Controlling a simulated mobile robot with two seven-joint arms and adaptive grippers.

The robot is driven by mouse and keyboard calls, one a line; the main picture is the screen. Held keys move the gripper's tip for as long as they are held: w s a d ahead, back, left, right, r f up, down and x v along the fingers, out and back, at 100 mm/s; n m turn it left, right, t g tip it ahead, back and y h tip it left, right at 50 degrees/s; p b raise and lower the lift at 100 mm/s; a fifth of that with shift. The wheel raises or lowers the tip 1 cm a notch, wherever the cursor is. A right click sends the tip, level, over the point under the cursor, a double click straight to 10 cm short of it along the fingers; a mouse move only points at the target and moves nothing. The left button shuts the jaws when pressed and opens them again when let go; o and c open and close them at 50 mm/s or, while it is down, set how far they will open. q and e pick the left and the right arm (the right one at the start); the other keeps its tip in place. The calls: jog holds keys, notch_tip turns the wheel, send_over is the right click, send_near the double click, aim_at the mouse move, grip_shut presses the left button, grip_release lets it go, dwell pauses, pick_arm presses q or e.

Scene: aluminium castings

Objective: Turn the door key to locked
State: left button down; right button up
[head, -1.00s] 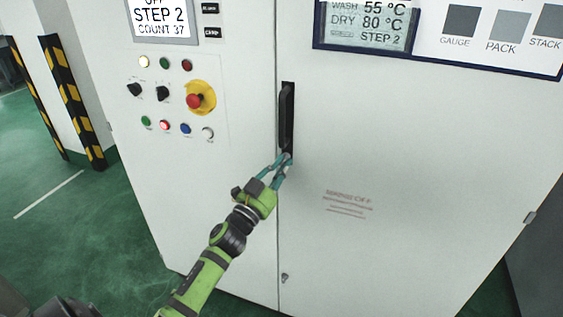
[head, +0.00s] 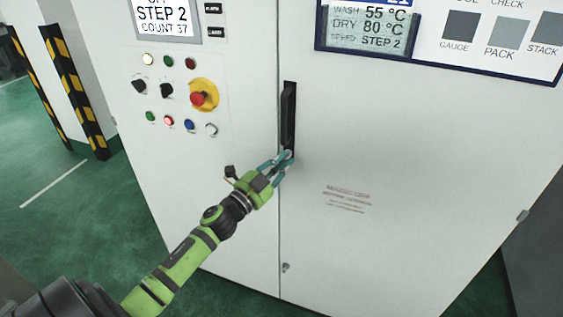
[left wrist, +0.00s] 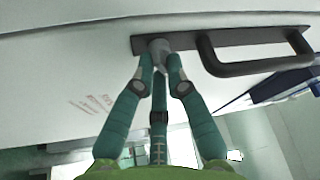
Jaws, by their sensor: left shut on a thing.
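The door key (left wrist: 158,46) shows in the left wrist view as a small grey piece at the end of the black handle plate (left wrist: 190,37). Its turn angle is hard to tell, since the fingertips cover much of it. My left gripper (head: 284,160) is shut on the key, just below the black door handle (head: 289,112) in the head view. Its teal fingers also show in the left wrist view (left wrist: 160,72), closed around the grey piece. The white cabinet door (head: 410,150) looks shut along its seam. My right gripper is not in view.
Left of the seam is a panel with several buttons, two black selector knobs and a red emergency stop (head: 198,98) on yellow. A small lock (head: 285,267) sits low by the seam. A display (head: 372,28) hangs above the handle. Green floor (head: 85,220) lies open at left.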

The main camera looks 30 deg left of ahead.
pick_arm(q)
jog(key=shift+r, duration=0.1)
jog(key=c, duration=1.2)
grip_release()
jog(key=shift+c, duration=0.2)
jog(key=v, duration=1.2)
